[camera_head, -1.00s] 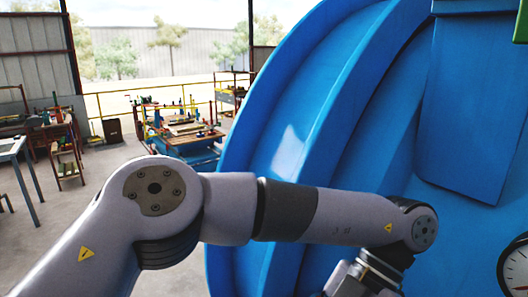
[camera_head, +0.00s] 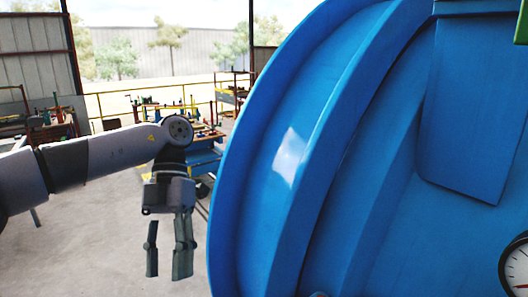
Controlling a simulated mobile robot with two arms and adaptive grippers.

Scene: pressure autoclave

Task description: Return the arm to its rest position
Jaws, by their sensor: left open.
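My left arm comes in from the left edge, roughly level. Its gripper (camera_head: 168,262) hangs fingers down, open and empty, with a gap between the fingers. It is over the open floor, left of the big blue autoclave (camera_head: 285,160) and apart from it. The autoclave fills the right half of the view. My right gripper does not show.
A pressure gauge (camera_head: 516,268) sits on the autoclave at the lower right edge. A workbench (camera_head: 205,155) with tools stands behind my arm. A yellow railing (camera_head: 110,100) runs along the back. The concrete floor (camera_head: 110,250) around the gripper is clear.

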